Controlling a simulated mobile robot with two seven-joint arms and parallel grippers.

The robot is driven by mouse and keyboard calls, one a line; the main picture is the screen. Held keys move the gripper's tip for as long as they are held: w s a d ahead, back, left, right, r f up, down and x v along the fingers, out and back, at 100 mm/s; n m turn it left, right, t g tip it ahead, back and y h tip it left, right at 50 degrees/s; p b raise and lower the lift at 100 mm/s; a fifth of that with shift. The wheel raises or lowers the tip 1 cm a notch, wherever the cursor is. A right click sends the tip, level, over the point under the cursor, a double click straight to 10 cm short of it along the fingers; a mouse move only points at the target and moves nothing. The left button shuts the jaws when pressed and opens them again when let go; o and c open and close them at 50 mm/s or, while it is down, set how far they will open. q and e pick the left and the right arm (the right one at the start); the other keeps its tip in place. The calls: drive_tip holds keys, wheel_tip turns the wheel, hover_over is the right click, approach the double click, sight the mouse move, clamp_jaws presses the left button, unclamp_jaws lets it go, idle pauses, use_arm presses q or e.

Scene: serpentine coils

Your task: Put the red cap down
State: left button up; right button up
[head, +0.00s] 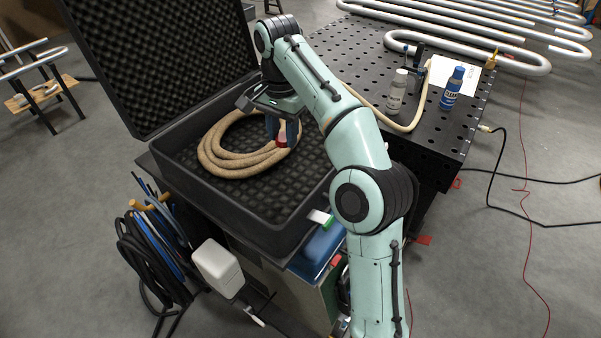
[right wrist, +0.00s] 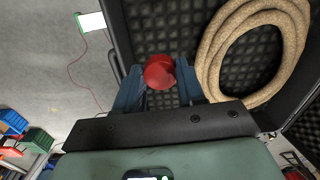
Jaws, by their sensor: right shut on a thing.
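The red cap (right wrist: 159,71) is between the fingers of my right gripper (right wrist: 160,88) in the right wrist view. The gripper is shut on it. In the head view my right gripper (head: 283,132) reaches down into the open black case (head: 283,241), and a bit of the red cap (head: 281,141) shows between its fingers, beside the coiled tan hose (head: 213,158). I cannot tell whether the cap touches the foam. My left gripper is not in view.
The case's lid (head: 150,50) stands open at the back left. A perforated black table (head: 440,135) at right holds a clear bottle (head: 397,92), a blue bottle (head: 452,88) and a paper sheet (head: 470,72). Bare foam lies right of the coil.

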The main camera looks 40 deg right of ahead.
hover_over(287, 198)
wheel_tip(287, 198, down, 5)
drive_tip(key=f, duration=0.3)
drive_tip(key=f+b, duration=0.1)
drive_tip(key=f, duration=0.2)
drive_tip(key=f+b, duration=0.1)
drive_tip(key=f, duration=0.2)
drive_tip(key=shift+s+f, duration=0.2)
drive_tip(key=shift+s, duration=0.1)
drive_tip(key=shift+w+f, duration=0.2)
drive_tip(key=shift+f, duration=0.25)
wheel_tip(287, 198, down, 4)
drive_tip(key=shift+w+r+b, duration=0.1)
drive_tip(key=shift+r+b, duration=0.15)
drive_tip(key=shift+b, duration=0.25)
drive_tip(key=shift+f, duration=0.2)
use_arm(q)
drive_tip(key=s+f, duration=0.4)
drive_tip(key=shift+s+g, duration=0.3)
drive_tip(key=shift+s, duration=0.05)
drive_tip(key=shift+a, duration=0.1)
